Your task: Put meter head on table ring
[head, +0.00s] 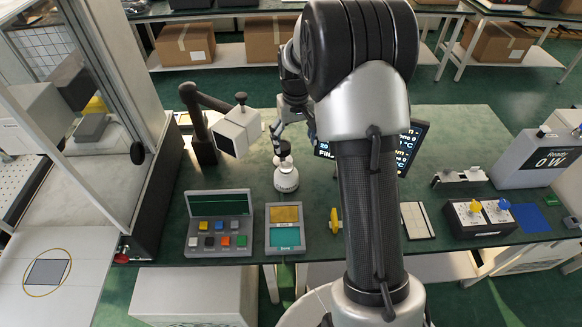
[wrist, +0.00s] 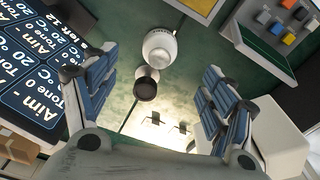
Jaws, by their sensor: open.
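A round white body with a black top, which looks like the meter head (head: 287,181), stands upright on the green bench. It also shows in the wrist view (wrist: 158,48), centred between the fingers with its black top towards me. My gripper (head: 293,132) is above it, open and empty. In the wrist view my gripper (wrist: 157,70) has its blue-padded fingers apart on either side, with clear gaps to the black top. A yellow ring outline, apparently the table ring (head: 28,285), surrounds a grey square on the white table at the left.
A white box on a black jointed stand (head: 238,132) is close left of my gripper. Dark text screens (head: 412,140) stand to the right. A button panel (head: 219,226) and a yellow-teal device (head: 285,230) lie in front. A framed enclosure (head: 150,120) rises beside the white table.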

